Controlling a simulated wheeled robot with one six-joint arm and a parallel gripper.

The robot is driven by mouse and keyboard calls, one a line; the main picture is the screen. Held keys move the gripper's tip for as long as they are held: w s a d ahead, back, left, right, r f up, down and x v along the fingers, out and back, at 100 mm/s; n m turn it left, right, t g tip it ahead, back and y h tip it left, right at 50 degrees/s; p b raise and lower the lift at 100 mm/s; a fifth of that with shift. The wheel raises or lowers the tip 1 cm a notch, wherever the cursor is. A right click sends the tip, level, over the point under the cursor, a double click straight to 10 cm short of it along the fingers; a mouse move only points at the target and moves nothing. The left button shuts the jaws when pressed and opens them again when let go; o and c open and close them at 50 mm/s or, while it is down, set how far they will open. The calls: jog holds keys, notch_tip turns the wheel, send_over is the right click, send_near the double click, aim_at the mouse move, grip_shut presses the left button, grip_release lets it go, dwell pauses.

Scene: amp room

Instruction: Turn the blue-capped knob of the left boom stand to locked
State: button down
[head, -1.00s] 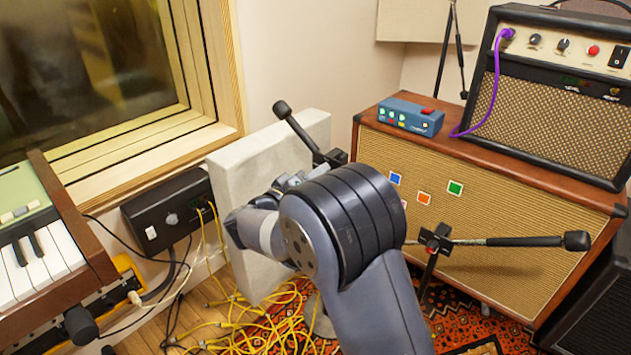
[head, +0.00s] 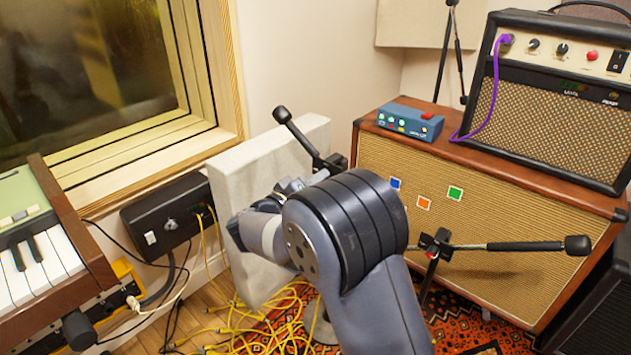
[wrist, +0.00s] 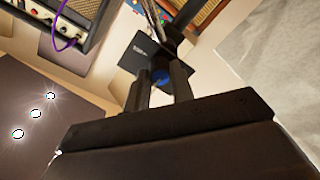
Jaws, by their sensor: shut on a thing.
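The left boom stand shows its boom (head: 302,137) and dark clutch (head: 333,162) behind my arm in the head view. Its boom slants up to the left, ending in a black counterweight. In the wrist view, the blue-capped knob (wrist: 161,77) sits between the two dark fingers of my gripper (wrist: 163,82), which is shut on it. Only part of the blue cap shows; a dark plate (wrist: 148,54) lies just beyond it. The knob's marking cannot be read. My arm hides the grip and the lower stand in the head view.
The right boom stand (head: 530,246) reaches across the large speaker cabinet (head: 500,215), close beside my arm. A pale panel (head: 240,185) stands behind my wrist. Yellow cables (head: 250,325) litter the floor. A keyboard (head: 40,245) is at left, an amp (head: 550,110) at upper right.

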jog(key=shift+m+p, duration=0.3)
jog(key=shift+p, duration=0.05)
jog(key=shift+f+m+h, duration=0.15)
jog(key=shift+m+h, duration=0.25)
jog(key=shift+m, duration=8.4)
jog(key=c, duration=1.2)
grip_release()
jog(key=shift+a, duration=0.1)
